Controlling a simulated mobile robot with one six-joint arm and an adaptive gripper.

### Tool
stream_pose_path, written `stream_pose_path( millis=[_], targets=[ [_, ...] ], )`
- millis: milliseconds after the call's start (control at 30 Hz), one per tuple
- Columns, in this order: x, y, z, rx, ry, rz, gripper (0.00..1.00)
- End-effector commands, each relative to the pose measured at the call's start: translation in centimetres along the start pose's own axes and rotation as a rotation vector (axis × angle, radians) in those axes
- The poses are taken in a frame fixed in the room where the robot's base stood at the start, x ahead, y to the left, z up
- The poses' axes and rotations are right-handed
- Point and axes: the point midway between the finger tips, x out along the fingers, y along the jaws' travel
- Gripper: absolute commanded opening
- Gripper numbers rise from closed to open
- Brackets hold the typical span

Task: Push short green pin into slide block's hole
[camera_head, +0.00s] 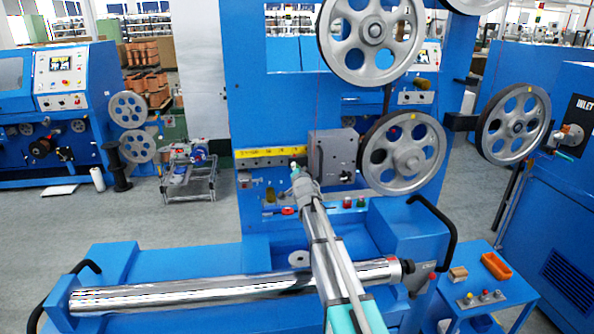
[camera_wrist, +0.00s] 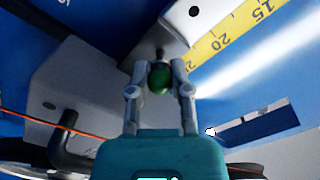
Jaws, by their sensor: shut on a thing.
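My gripper (camera_head: 296,168) is at the yellow scale, just left of and in front of the grey slide block (camera_head: 334,152) in the head view. In the wrist view my gripper (camera_wrist: 160,70) is shut on the short green pin (camera_wrist: 159,80), whose rounded green end faces the camera. A small dark part shows just beyond the pin, close to a grey surface. I cannot tell whether the pin's far end is in the hole. The hole itself is not clearly seen.
The yellow scale (camera_head: 268,154) runs left of the block and also shows in the wrist view (camera_wrist: 228,42). Large grey pulleys (camera_head: 403,152) stand close to the right. A shiny roller (camera_head: 180,294) lies below. An orange cord (camera_wrist: 30,142) crosses the wrist view.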

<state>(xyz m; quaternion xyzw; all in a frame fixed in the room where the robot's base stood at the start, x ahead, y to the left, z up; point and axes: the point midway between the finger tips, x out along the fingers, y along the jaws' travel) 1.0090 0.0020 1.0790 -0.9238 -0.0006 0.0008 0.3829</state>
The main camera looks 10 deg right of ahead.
Motion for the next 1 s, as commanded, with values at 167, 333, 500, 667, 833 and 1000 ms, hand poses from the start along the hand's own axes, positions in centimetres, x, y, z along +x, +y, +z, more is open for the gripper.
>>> stream_pose_path(
  millis=[167,333,500,667,833,1000],
  targets=[
    [0.5,0.0,0.0,0.001,0.0,0.0,0.0],
    [0.9,0.0,0.0,0.001,0.0,0.0,0.0],
    [1.4,0.0,0.0,0.0,0.0,0.0,0.0],
    [1.7,0.0,0.0,0.0,0.0,0.0,0.0],
    [1.8,0.0,0.0,0.001,0.0,0.0,0.0],
    [1.7,0.0,0.0,0.001,0.0,0.0,0.0]
  ],
)
